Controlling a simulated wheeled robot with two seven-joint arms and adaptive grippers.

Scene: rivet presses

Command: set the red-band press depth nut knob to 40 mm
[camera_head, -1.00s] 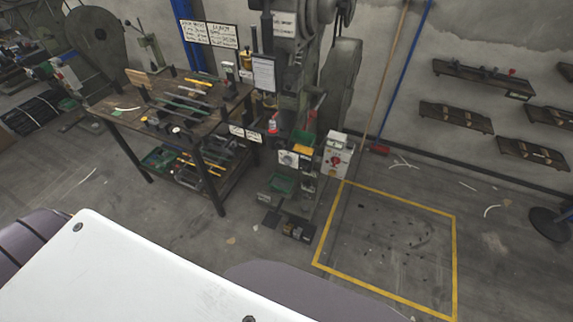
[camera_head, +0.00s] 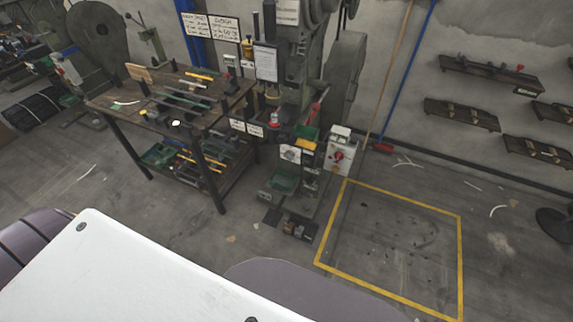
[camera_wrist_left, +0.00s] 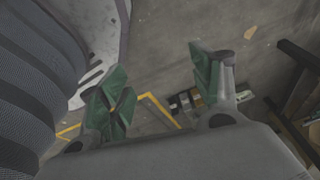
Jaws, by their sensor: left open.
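Neither gripper shows in the head view.
A workbench (camera_head: 150,112) with tools stands left of the press. A white control box (camera_head: 340,152) with a red button is at the press's right. A yellow floor outline (camera_head: 461,262) encloses clear floor. Wall shelves (camera_head: 462,114) hang at the right. A pedal-like unit (camera_head: 299,228) lies before the press.

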